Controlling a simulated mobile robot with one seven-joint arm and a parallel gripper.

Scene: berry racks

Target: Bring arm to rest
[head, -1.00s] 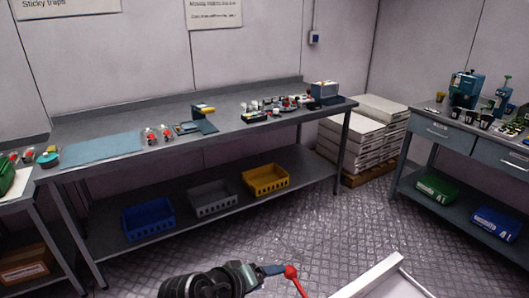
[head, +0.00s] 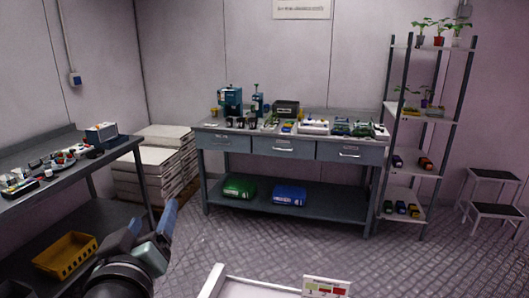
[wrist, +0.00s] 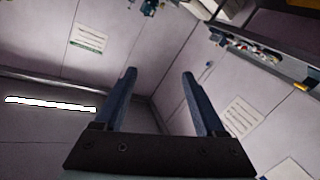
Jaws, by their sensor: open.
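My gripper (wrist: 159,74) shows in the wrist view with its two dark blue fingers well apart and nothing between them. In the head view my arm rises from the lower left, and a blue part of my gripper (head: 168,217) points up in front of the floor. It is seen from the side there, apart from the benches.
A grey bench (head: 100,203) with small items is at left, next to stacked white boxes (head: 160,160). A drawer bench (head: 290,149) stands at the back, a plant rack (head: 384,152) and step stool (head: 494,210) at right.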

